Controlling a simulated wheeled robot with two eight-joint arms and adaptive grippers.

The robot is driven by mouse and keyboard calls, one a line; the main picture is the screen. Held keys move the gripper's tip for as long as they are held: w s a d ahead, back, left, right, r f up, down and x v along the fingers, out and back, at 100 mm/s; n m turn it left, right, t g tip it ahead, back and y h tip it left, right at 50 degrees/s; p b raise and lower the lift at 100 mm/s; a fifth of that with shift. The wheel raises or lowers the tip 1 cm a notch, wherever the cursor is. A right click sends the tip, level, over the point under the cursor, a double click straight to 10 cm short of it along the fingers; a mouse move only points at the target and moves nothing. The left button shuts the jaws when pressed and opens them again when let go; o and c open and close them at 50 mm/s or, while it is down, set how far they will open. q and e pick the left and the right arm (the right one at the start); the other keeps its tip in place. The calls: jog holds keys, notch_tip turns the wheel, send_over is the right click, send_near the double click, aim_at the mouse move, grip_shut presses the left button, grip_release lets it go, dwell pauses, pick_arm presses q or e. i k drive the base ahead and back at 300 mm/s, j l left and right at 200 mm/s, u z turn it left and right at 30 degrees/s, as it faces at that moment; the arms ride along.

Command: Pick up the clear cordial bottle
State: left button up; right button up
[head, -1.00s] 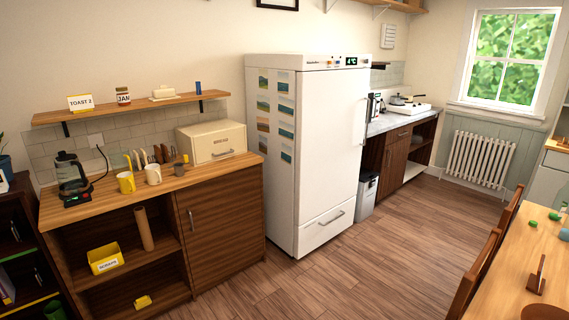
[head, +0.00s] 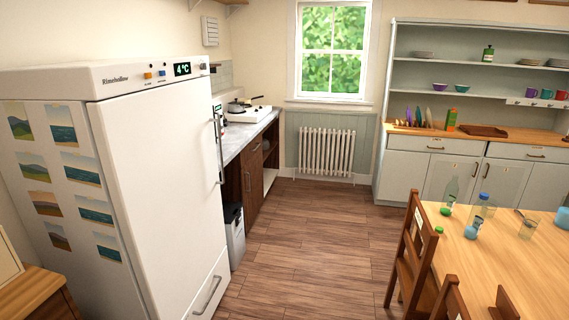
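A clear, greenish bottle (head: 451,190) stands upright near the left end of the wooden table (head: 500,262) at the right. A second clear bottle (head: 479,207), with bluish parts, stands just right of it. I cannot tell from here which is the cordial bottle, as any labels are too small to read. Neither of my grippers shows in the head view.
Chairs (head: 409,243) line the table's near left side. A glass (head: 528,228) and small green and blue items share the tabletop. A tall white fridge (head: 150,190) stands at left. Open wooden floor (head: 305,245) lies between. A pale dresser (head: 405,178) stands behind the table.

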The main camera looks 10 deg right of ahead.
aim_at(453, 188)
jog(key=i+l+z, duration=0.15)
jog(key=i+z, duration=0.15)
jog(key=i, duration=0.25)
jog(key=i+z, duration=0.35)
jog(key=i, duration=0.2)
jog(key=i+j+z, duration=0.1)
jog(key=i+z, duration=0.2)
jog(key=i, duration=0.25)
jog(key=i+j+z, duration=0.3)
jog(key=i, duration=0.2)
jog(key=i+z, duration=0.3)
jog(key=z, duration=0.15)
jog(key=i+j+z, duration=0.25)
jog(key=z, duration=0.2)
jog(key=i+j+z, duration=0.3)
jog(key=z, duration=0.15)
jog(key=i+j+z, duration=0.25)
jog(key=z, duration=0.2)
jog(key=i+j+z, duration=0.1)
jog(key=j+z, duration=0.35)
jog(key=i+j+z, duration=0.15)
jog(key=j+z, duration=0.15)
jog(key=j, duration=0.25)
